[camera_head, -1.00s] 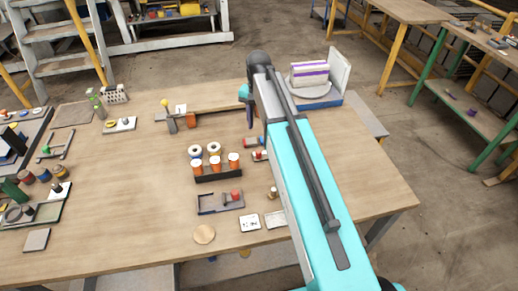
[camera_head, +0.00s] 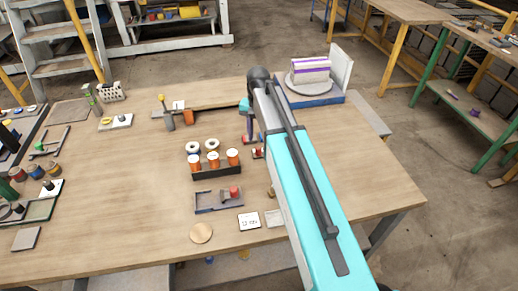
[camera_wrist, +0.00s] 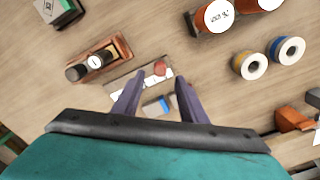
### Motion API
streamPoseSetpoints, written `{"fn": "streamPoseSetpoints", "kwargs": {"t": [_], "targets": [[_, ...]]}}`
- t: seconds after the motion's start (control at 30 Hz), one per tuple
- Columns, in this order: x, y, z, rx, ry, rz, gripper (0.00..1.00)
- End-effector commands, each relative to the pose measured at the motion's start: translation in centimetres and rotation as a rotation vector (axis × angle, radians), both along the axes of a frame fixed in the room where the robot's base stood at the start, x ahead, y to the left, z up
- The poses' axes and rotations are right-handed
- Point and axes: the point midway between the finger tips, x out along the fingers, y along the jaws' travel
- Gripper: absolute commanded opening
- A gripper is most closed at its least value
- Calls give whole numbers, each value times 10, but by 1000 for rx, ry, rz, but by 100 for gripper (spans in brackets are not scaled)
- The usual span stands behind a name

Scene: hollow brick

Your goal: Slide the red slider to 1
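A small pale plate with a red knob (camera_wrist: 160,68) lies on the table. It also shows beside my arm in the head view (camera_head: 257,153), and I take the knob for the red slider. My gripper (camera_wrist: 159,76) is open, with its two purple fingers apart and pointing down over the plate. The red knob appears between the fingertips in the wrist view; whether they touch it I cannot tell. Number marks on the plate are too small to read. My gripper in the head view (camera_head: 248,132) is partly hidden by my arm.

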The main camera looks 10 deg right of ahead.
Motion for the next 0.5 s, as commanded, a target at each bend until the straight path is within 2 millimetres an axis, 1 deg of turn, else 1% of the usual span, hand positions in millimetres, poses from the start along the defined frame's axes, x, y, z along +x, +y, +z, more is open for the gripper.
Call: {"fn": "streamPoseSetpoints", "kwargs": {"t": [0.03,0.2,0.4,0.5], "targets": [[0,0,-9,0,0,0,39],[0,0,-26,0,0,0,39],[0,0,-43,0,0,0,39],[0,0,-49,0,0,0,39]]}}
